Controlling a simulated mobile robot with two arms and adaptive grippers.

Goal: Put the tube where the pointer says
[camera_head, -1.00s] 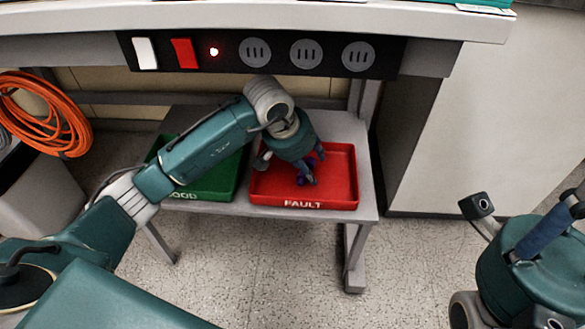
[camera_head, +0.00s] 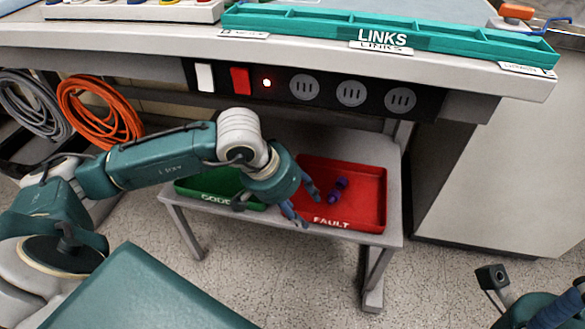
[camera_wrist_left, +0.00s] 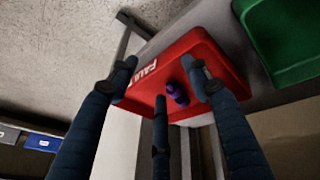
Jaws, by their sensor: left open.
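The purple tube (camera_head: 338,190) lies in the red tray (camera_head: 372,215) labelled FAULT, on the low shelf under the bench. My left gripper (camera_head: 303,207) is open and empty at the tray's left side, apart from the tube. In the left wrist view, the tube (camera_wrist_left: 178,93) lies in the red tray (camera_wrist_left: 205,48) beyond the spread left fingers (camera_wrist_left: 160,80). A green tray (camera_head: 210,187) labelled GOOD stands left of the red one, partly hidden by my left arm. Part of my right gripper (camera_head: 560,312) shows at the lower right corner; its fingertips are unclear. I cannot make out a pointer.
A teal LINKS tray (camera_head: 300,22) stands on the bench. Orange cable (camera_head: 100,112) hangs at the left. A grey cabinet (camera_head: 490,150) stands right. The floor in front is open.

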